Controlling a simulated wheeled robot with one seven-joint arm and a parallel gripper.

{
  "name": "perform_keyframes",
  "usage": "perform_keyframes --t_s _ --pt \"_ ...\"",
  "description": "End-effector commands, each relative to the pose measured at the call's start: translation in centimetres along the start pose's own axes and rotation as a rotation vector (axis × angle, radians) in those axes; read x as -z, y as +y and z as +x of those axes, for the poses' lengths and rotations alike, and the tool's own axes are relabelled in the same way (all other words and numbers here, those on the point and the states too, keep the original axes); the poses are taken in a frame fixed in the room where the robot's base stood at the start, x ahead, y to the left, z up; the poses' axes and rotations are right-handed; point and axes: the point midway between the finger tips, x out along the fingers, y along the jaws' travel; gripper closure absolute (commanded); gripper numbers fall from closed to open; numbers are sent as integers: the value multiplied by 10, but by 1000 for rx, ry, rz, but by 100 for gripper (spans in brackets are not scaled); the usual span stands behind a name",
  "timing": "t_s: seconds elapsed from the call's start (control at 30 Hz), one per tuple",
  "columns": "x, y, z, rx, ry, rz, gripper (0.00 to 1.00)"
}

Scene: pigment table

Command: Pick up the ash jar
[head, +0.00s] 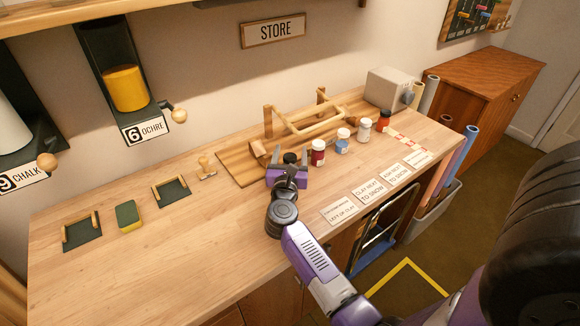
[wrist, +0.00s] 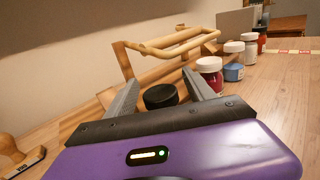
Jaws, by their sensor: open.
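A jar with a black lid (wrist: 161,96) stands between the fingers of my gripper (wrist: 160,80) in the wrist view. The fingers are open, one on each side of the lid, with gaps showing. In the head view the black lid (head: 290,158) shows at my gripper (head: 288,167), over the bench. The jar's body is mostly hidden by the gripper, and I cannot read a label on it, so I cannot confirm that it is the ash jar.
A dark red jar (head: 318,152), a blue jar (head: 342,142), a pale jar (head: 364,130) and a red jar (head: 383,121) stand to the right. A wooden rack (head: 305,118) is behind. Label cards (head: 368,190) lie in front.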

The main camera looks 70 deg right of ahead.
Motion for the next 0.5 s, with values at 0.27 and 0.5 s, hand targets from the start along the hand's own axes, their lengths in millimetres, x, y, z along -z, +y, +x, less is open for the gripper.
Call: perform_keyframes --t_s 0.27,0.5 --pt "1 0 9 -1 1 0 38" --pt "0 0 9 -1 0 -1 71"
